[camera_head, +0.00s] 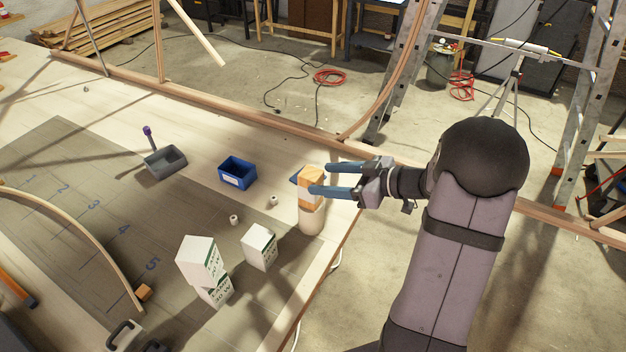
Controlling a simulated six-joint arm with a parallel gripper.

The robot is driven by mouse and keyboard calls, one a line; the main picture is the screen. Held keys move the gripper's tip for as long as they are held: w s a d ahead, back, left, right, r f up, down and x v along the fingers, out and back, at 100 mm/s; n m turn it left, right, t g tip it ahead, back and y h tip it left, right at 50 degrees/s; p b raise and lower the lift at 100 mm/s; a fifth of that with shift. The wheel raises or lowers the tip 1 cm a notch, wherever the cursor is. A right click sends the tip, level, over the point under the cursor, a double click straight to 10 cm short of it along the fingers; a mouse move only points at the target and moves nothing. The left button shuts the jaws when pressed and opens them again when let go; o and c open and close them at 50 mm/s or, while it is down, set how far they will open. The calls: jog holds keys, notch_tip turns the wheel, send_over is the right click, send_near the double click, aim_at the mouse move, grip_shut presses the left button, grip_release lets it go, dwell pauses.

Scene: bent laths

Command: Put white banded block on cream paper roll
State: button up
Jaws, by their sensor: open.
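The white banded block (311,175), orange-tan with a pale band, stands on top of the cream paper roll (312,221). The roll is upright near the right edge of the workbench. The block seems to rest on the roll's top, but the contact is partly hidden by a finger. My gripper (320,180) comes in from the right at the block's height. Its two blue-grey fingers are apart, one in front of the block's lower part and one at its far right side. I cannot tell whether either finger touches the block.
A blue bin (237,174) and a grey bin (165,163) stand to the left. White lamp boxes (260,247), two of them stacked (199,262), stand in front. The bench's right edge (345,240) is close.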

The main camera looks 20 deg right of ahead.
jog(key=shift+v, duration=1.5)
